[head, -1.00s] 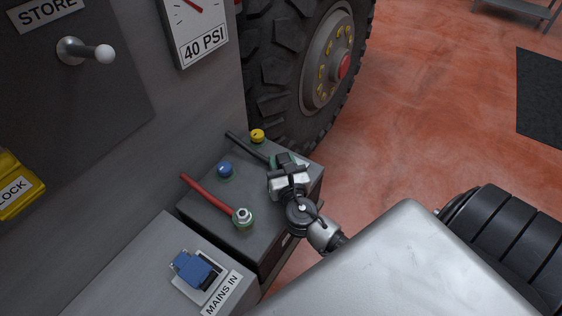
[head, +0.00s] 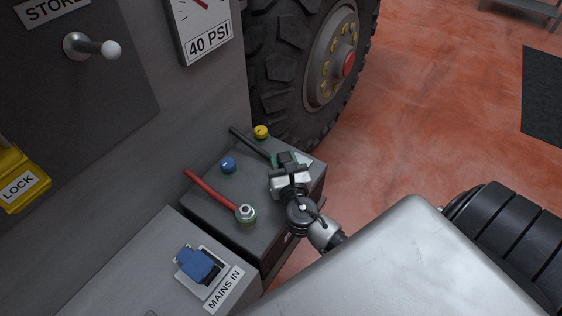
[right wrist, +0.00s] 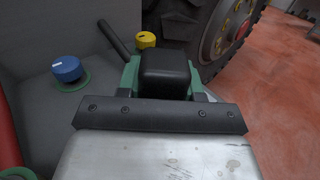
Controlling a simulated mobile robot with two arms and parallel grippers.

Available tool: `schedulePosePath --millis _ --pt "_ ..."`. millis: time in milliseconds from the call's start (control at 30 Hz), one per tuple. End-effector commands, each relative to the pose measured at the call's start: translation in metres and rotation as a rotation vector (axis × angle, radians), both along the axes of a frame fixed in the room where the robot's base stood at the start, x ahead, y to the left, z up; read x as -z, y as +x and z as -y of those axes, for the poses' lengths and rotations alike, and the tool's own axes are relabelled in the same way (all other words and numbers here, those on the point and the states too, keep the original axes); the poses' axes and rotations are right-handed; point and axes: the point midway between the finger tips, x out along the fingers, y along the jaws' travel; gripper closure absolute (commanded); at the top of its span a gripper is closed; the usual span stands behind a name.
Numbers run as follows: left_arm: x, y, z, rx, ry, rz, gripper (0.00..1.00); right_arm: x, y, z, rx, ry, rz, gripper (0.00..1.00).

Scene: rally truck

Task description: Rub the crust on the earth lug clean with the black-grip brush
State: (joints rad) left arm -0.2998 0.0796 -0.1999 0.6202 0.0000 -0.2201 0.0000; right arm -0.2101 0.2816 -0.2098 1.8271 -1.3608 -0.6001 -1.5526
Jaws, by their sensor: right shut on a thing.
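My right gripper (head: 287,166) is over the far right part of the dark battery box (head: 215,190). It is shut on the black-grip brush (right wrist: 166,70), whose black block shows between the fingers in the right wrist view. The earth lug is mostly hidden under the gripper and brush; a black cable (head: 248,142) runs to that spot, and a green edge (right wrist: 131,74) shows there. I cannot see the crust or whether the bristles touch it. My left gripper is not in view.
A large tyre (head: 290,75) stands right behind. A blue-covered mains socket (head: 200,264) is in front left.

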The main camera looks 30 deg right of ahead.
Motion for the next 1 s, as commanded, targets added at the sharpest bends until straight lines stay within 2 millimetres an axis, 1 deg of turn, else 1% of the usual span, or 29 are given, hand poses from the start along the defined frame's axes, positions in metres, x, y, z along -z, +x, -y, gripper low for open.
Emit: schedulePosePath --millis 167,467,1000 --pt "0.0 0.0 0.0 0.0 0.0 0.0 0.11 0.0 0.003 0.007 0.0 0.001 0.001 0.95" --pt "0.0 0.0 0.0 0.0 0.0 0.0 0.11 0.0 0.003 0.008 0.0 0.002 0.002 0.95" --pt "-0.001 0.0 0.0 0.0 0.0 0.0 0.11 0.001 -0.004 -0.009 0.0 0.002 0.0 0.95"
